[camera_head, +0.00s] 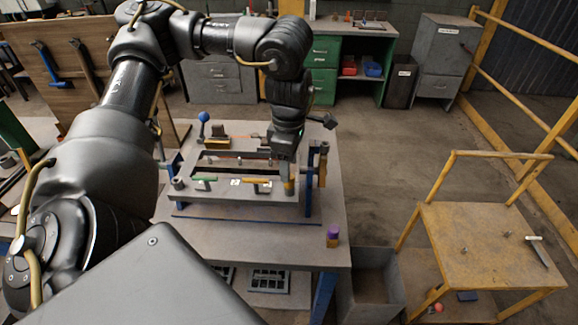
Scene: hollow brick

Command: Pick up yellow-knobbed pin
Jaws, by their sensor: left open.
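My left arm reaches over the workbench (315,258) from the left. Its gripper (287,172) points down at the right front corner of a grey fixture frame (225,193). The gripper is open. A small upright yellow piece (290,187), which looks like the pin's knob, shows at the fingertips; I cannot tell whether they touch it. A yellow-handled part (257,181) and a green-handled part (204,180) lie along the fixture's front bar. My right gripper is not in view.
A small purple and yellow piece (333,238) stands near the bench's right edge. A blue-balled lever (203,118) rises at the fixture's back left. A grey bin (368,285) and a yellow cart (480,235) stand to the right. The bench front is mostly clear.

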